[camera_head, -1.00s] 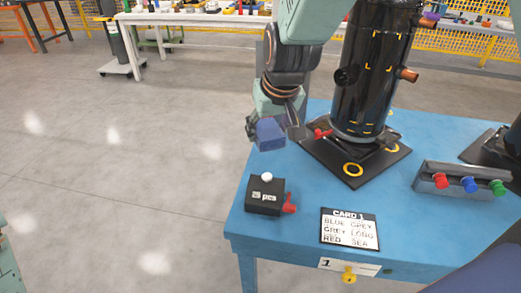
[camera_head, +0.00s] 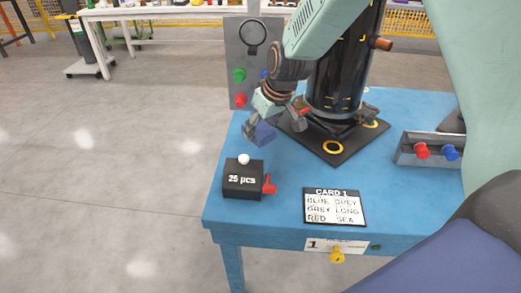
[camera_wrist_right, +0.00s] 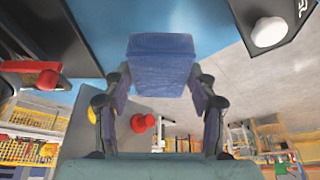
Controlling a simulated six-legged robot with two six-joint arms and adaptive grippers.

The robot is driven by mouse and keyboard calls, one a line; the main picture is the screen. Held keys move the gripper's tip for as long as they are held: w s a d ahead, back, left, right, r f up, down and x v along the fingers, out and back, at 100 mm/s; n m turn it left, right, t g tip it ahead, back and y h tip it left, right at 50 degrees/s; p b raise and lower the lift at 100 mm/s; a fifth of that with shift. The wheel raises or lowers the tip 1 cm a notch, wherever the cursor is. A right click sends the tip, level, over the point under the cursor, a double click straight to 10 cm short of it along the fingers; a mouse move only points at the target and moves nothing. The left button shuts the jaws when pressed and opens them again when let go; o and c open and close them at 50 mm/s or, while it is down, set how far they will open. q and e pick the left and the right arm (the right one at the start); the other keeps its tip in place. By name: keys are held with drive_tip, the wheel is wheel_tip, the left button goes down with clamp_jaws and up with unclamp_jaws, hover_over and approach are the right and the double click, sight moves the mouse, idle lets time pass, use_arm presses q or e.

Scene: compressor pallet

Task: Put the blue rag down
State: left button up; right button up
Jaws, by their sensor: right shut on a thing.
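The blue rag (camera_head: 263,134) looks like a small folded blue block. My right gripper (camera_head: 262,126) is shut on it, at the left rear part of the blue table (camera_head: 285,222), behind the black box. In the right wrist view the rag (camera_wrist_right: 160,65) sits between the two fingers (camera_wrist_right: 158,100), with blue table surface beyond it. Whether the rag touches the table is unclear. My left gripper is not in view.
The black "25 pcs" box (camera_head: 243,179) with a white knob and red lever is close in front. The black compressor (camera_head: 345,70) stands on a dark plate (camera_head: 336,150) to the right. A card (camera_head: 334,206) and a button box (camera_head: 428,151) lie further right.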

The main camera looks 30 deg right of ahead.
sight(261, 157)
wheel_tip(261, 157, down, 2)
drive_tip(key=shift+f, duration=0.1)
wheel_tip(261, 157, down, 4)
drive_tip(key=shift+r+b, duration=0.15)
drive_tip(key=shift+b, duration=1)
drive_tip(key=shift+f, duration=0.3)
drive_tip(key=shift+w, duration=0.1)
drive_tip(key=shift+f, duration=0.15)
drive_tip(key=o, duration=1)
